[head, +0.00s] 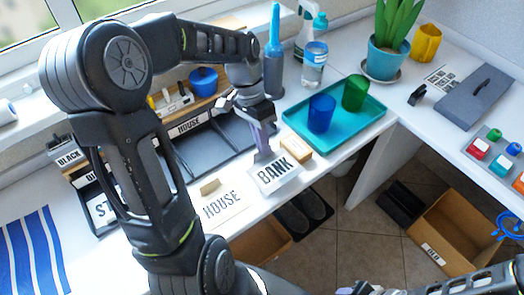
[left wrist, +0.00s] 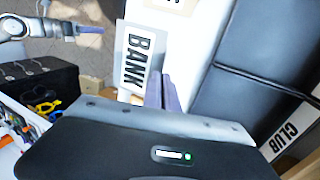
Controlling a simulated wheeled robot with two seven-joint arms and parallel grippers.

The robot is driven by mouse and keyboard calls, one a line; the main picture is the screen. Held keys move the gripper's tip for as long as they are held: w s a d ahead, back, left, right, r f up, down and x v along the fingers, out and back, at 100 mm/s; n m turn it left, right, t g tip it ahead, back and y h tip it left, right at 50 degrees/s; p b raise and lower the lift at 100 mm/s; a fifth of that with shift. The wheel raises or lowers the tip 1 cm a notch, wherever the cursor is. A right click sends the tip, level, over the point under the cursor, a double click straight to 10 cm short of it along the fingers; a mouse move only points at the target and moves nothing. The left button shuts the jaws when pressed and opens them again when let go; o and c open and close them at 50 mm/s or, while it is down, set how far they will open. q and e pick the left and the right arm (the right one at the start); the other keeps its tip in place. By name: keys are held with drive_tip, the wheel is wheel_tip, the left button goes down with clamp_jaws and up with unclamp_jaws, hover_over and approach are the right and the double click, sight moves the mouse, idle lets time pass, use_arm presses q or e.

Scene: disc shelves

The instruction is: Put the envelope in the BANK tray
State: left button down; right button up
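A white card reading BANK (head: 275,172) lies tilted at the desk's front edge, on or over a white piece; it also shows in the left wrist view (left wrist: 140,60). I cannot tell whether it is the envelope or a tray's label. My left gripper (head: 263,157) points down at its upper edge. Its purple fingers (left wrist: 163,92) are close together; whether they pinch anything thin is unclear. My right gripper (head: 360,288) is cut off at the bottom of the head view and shows small in the left wrist view (left wrist: 90,28), with no card seen in it.
A CLUB label (left wrist: 285,137) shows at the right of the left wrist view. A HOUSE card (head: 222,205) lies left of the BANK card. A wooden block (head: 297,148) and a teal tray (head: 350,140) are right.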

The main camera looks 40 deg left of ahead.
use_arm(q)
drive_tip(key=shift+f, duration=0.15)
drive_tip(key=shift+f, duration=1.75)
drive_tip(key=shift+f, duration=0.15)
drive_tip(key=c, duration=1.7)
unclamp_jaws()
drive_tip(key=v, duration=1.2)
drive_tip(key=shift+r+p, duration=0.25)
drive_tip(key=shift+p, duration=0.05)
